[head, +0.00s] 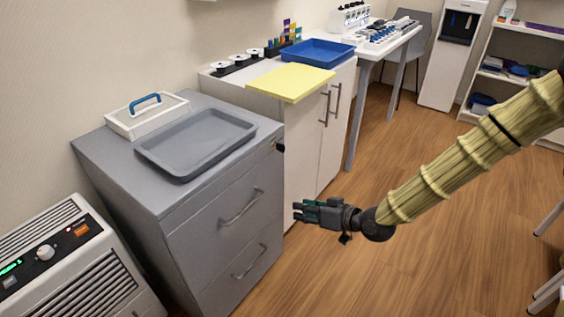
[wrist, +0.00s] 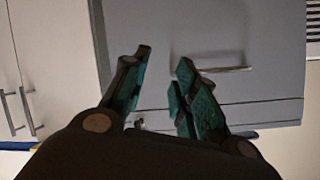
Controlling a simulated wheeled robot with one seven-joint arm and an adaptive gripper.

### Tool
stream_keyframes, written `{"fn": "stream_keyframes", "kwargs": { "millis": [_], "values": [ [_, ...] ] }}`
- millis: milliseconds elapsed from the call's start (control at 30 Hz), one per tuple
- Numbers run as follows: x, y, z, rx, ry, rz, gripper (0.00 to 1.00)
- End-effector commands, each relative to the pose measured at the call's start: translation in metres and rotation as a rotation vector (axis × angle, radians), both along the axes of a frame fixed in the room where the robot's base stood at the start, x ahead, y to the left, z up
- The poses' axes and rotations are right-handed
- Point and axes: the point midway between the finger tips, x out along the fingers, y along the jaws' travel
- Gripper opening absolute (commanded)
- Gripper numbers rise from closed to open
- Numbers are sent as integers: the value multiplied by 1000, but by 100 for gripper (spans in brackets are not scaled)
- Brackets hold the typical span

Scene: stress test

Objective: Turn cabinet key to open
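The grey cabinet (head: 212,215) has two drawers with bar handles. A small dark key (head: 280,147) sticks out near the top right corner of its front. In the wrist view, which looks upside down, the cabinet front (wrist: 255,35) fills the middle, and a small light piece that appears to be the key or lock (wrist: 139,123) shows low between the fingers. My gripper (head: 299,211) is in front of the cabinet, to the right of and below the key, apart from it. In the wrist view my gripper (wrist: 164,59) is open and empty.
A grey tray (head: 196,170) and a white box with a blue handle (head: 147,116) rest on the cabinet. A white cupboard (head: 305,140) with a yellow board (head: 291,83) stands right beside it. A white appliance (head: 75,255) stands left. The wood floor (head: 400,265) is mostly free.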

Motion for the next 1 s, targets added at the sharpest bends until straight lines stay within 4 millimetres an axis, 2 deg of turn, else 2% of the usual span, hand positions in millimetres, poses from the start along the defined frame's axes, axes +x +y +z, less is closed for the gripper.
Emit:
{"fn": "stream_keyframes", "kwargs": {
  "millis": [67, 200, 400, 500, 600, 767, 1000],
  "values": [
    [22, 0, 8, 29, -97, 22, 29],
    [52, -2, 44, 65, -266, 66, 29],
    [78, -11, 91, 90, -466, 111, 29],
    [84, -15, 108, 94, -529, 124, 29],
    [87, -17, 118, 96, -564, 131, 29],
    [92, -13, 123, 95, -582, 136, 29],
    [110, 14, 120, 94, -579, 137, 29]
  ]
}}
